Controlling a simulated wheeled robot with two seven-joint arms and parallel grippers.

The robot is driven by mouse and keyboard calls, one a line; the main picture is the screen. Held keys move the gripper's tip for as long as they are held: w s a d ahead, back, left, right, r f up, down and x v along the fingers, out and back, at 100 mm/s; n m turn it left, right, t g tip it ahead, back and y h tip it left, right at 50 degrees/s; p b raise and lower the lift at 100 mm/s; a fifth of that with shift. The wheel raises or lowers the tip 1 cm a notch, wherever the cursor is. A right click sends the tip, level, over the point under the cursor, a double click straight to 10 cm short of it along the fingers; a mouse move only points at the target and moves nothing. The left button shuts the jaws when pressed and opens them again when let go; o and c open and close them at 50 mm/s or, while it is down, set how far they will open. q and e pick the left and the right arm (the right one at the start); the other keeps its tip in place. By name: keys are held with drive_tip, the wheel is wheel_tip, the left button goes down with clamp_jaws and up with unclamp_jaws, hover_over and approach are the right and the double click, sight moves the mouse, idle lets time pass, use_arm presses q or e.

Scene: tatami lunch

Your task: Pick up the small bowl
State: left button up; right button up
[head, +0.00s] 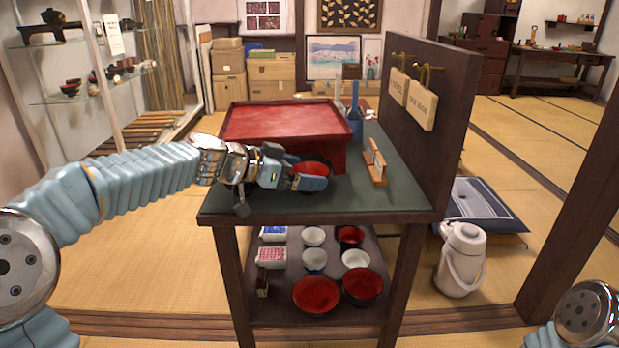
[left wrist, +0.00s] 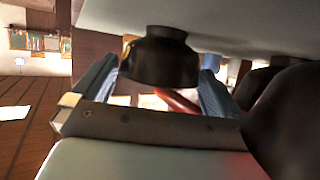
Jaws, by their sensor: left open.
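A small bowl (head: 313,168), dark outside and red inside, stands on the green tabletop (head: 365,200) in front of the red raised tray. My left gripper (head: 308,180) is at the bowl, low over the table, and partly covers it. In the left wrist view, which looks upside down, the dark bowl (left wrist: 160,62) sits between the two blue fingers of my open left gripper (left wrist: 155,90). Gaps seem to show beside it, but I cannot tell whether a finger touches it. My right gripper is out of view; only part of the right arm shows at the lower right.
The red tray (head: 285,122) stands just behind the bowl. A wooden stand (head: 375,165), a blue bottle (head: 355,118) and an upright panel (head: 450,110) are to the right. Several bowls fill the lower shelf (head: 335,250). The front right tabletop is clear.

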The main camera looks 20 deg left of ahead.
use_arm(q)
drive_tip(key=shift+w+d+f, duration=0.15)
drive_tip(key=shift+w+d, duration=0.1)
drive_tip(key=c, duration=0.7)
drive_tip(key=shift+c, duration=0.2)
